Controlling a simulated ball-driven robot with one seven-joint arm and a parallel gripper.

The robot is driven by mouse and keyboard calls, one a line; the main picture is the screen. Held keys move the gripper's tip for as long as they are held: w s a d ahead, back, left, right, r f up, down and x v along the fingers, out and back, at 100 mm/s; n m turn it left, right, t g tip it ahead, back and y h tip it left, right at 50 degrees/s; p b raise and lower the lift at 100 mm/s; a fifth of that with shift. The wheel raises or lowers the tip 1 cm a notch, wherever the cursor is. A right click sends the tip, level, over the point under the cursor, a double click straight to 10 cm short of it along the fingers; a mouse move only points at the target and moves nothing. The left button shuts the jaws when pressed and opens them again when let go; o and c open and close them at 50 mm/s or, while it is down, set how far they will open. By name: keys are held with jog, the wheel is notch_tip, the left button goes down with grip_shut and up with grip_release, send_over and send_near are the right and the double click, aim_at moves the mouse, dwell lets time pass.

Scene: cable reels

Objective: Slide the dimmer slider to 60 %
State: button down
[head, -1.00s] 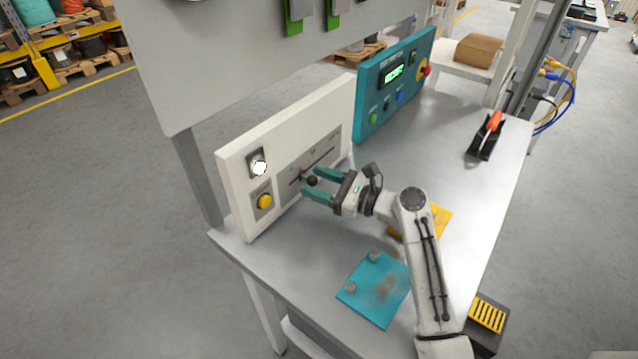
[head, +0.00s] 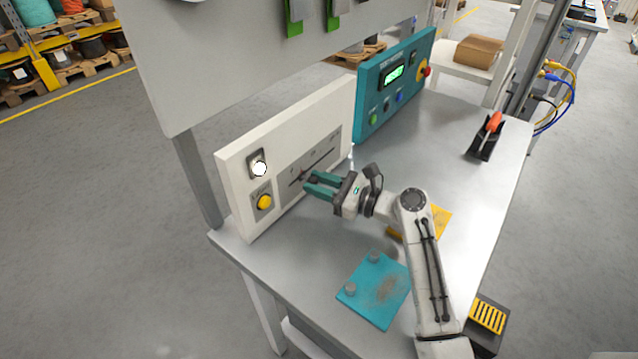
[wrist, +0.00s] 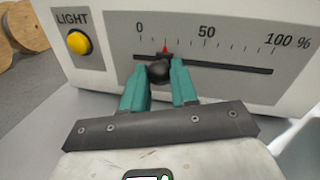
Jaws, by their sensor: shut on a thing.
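The dimmer slider's dark round knob (wrist: 159,72) sits between my gripper's teal fingers in the wrist view. The slider's red pointer (wrist: 165,48) stands between 0 and 50 on the scale, roughly a fifth of the way along. The dark slot (wrist: 225,66) runs across the grey scale plate (wrist: 290,60), marked 0, 50 and 100 %. My gripper (head: 308,182) is shut on the knob, in front of the white panel (head: 228,165). In the head view the fingers partly hide the knob.
A yellow button (wrist: 78,42) labelled LIGHT is left of the scale. A teal control box (head: 367,95) stands beyond the panel. A teal plate (head: 350,290) lies on the bench, and an orange-handled tool (head: 494,122) is at the back right. The bench between is mostly clear.

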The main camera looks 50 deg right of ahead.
jog(key=d+p, duration=0.1)
jog(key=d, duration=0.5)
jog(key=c, duration=0.9)
grip_release()
jog(key=shift+o, duration=0.2)
jog(key=p+v, duration=0.3)
jog(key=v, duration=0.6)
jog(key=shift+s+d+p, duration=0.15)
jog(key=shift+s+p, duration=0.1)
jog(key=shift+p, duration=0.15)
jog(key=shift+s, duration=0.55)
jog(key=shift+d, duration=0.1)
